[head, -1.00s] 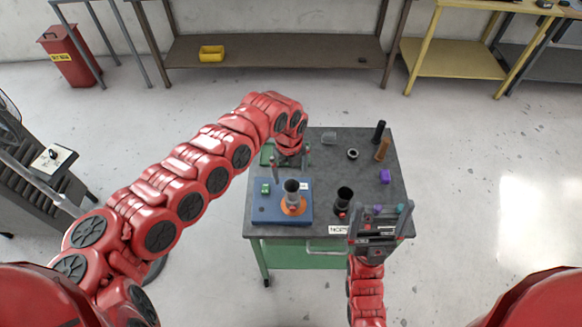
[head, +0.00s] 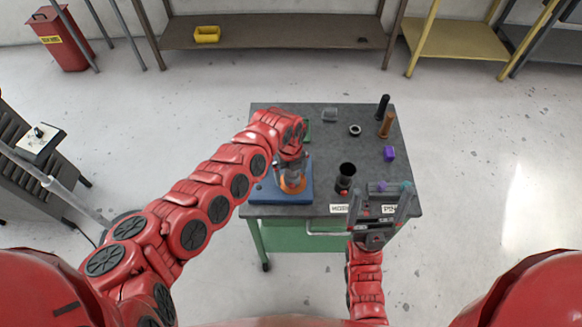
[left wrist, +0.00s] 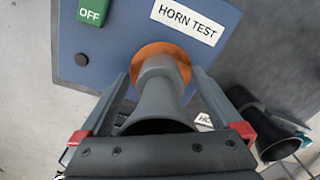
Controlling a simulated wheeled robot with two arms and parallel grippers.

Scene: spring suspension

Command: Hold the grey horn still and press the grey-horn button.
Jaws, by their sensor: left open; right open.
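The grey horn (left wrist: 158,98) stands on an orange disc (left wrist: 163,57) on the blue HORN TEST base (left wrist: 115,65). My left gripper (left wrist: 160,80) is open, with one finger on each side of the horn; I cannot tell whether they touch it. In the head view my left gripper (head: 290,168) hides most of the horn. My right gripper (head: 378,200) is open and empty over the table's front right corner.
A black horn (head: 346,174) stands between the base and my right gripper. The middle of the grey table (head: 330,142) is clear.

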